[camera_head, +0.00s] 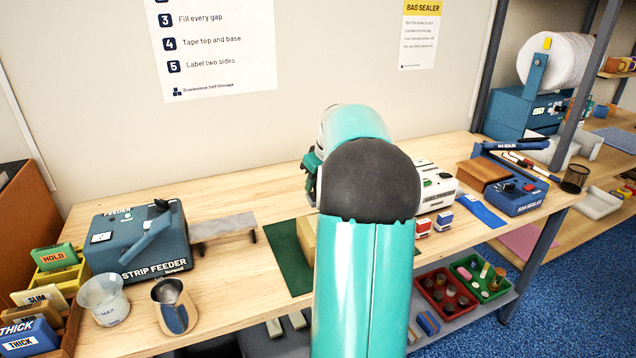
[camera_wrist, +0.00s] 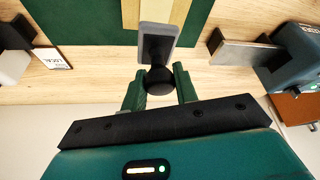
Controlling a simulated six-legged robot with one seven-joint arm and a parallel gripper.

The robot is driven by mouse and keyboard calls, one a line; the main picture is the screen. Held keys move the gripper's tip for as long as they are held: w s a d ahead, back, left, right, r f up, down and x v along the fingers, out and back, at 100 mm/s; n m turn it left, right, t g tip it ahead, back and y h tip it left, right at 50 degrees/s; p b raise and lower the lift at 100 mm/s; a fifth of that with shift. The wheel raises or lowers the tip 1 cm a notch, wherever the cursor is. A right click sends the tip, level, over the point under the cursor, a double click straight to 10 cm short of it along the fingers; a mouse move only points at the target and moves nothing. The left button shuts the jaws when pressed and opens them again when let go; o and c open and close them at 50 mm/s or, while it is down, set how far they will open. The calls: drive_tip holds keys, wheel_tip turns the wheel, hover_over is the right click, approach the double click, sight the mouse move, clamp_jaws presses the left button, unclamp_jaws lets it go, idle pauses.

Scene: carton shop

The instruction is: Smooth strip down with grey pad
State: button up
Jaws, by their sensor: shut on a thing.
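My gripper (camera_wrist: 160,85) is shut on the black round knob of the grey pad (camera_wrist: 157,42), with one green finger on each side of the knob. In the wrist view the pad's flat grey plate points away from the fingers, in front of a tan carton (camera_wrist: 130,12) on a green mat (camera_wrist: 75,25). I cannot tell whether the plate touches the carton. I cannot make out the strip on the carton.
The strip feeder (camera_head: 140,240) with its grey outfeed plate (camera_head: 222,228) stands left of the mat. A clear cup (camera_head: 103,298) and a metal jug (camera_head: 174,305) are in front of it. The label printer (camera_head: 437,185), small stamps and the blue bag sealer (camera_head: 520,192) are to the right.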

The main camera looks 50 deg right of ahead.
sight(315, 196)
drive_tip(key=shift+w+f, duration=0.1)
drive_tip(key=shift+f, duration=2.45)
drive_tip(key=shift+f, duration=0.45)
drive_tip(key=shift+a, duration=0.1)
drive_tip(key=shift+s+a, duration=0.5)
drive_tip(key=shift+s, duration=0.35)
drive_tip(key=shift+s+a+f, duration=0.1)
drive_tip(key=shift+s+a, duration=0.5)
drive_tip(key=shift+s, duration=0.25)
drive_tip(key=shift+s+a, duration=0.55)
drive_tip(key=shift+s, duration=0.3)
